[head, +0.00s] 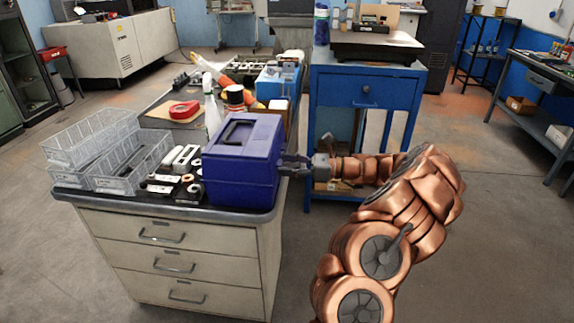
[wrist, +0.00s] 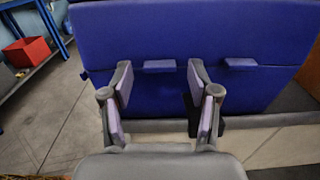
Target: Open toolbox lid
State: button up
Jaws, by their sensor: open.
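The toolbox (head: 238,165) is a blue-purple box with a dark handle on its lid (head: 245,131). It stands at the right end of the bench top, and the lid looks closed. My gripper (head: 290,165) is at the right side of the toolbox, level with its upper part. In the wrist view, the toolbox wall (wrist: 190,45) fills the upper middle, with two small tabs on it. My gripper (wrist: 160,100) is open there, its two fingers apart in front of the wall, with nothing between them. I cannot tell whether the fingertips touch the box.
A blue workbench (head: 362,93) stands behind my arm. The floor at right is open.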

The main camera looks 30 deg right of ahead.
jog(key=shift+c, duration=0.2)
grip_shut()
dwell(0.4)
